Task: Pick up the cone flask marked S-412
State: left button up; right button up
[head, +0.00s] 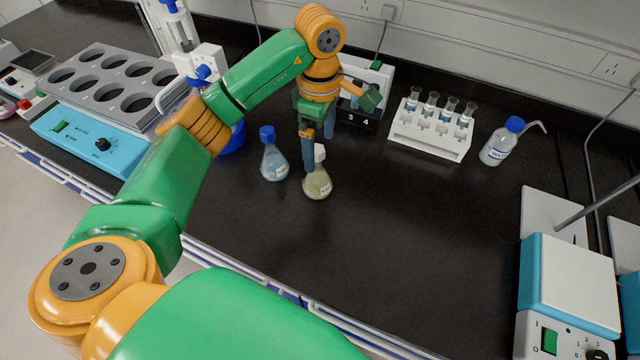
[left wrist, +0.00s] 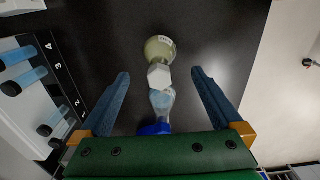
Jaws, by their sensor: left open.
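Two cone flasks stand upright on the black bench. One has a white cap and yellowish liquid (head: 318,184); the other has a blue cap and pale blue liquid (head: 274,163). Their label writing is too small to read, so I cannot tell which is S-412. My left gripper (head: 318,152) is open, fingers pointing down, just behind and above the white-capped flask. In the left wrist view that flask (left wrist: 160,49) shows beyond the fingertips, its cap between their lines. The blue-capped flask (left wrist: 163,101) shows nearer the palm in the picture. My right gripper is out of view.
A white rack with tubes (head: 430,138) and a wash bottle (head: 499,145) stand at the back right. A numbered rack (head: 358,117) is behind my gripper. A blue device with round wells (head: 90,140) is left; another device (head: 572,285) is right. The middle front bench is clear.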

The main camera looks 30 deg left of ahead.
aim_at(318, 169)
pick_arm(q)
jog(key=shift+f+b, duration=0.4)
jog(key=shift+f, duration=0.5)
jog(key=f+p, duration=0.3)
jog(key=shift+a+f, duration=0.25)
jog(key=shift+f, duration=0.15)
notch_tip(318, 169, down, 3)
jog(key=shift+a+f, duration=0.1)
jog(key=shift+w, duration=0.1)
grip_shut()
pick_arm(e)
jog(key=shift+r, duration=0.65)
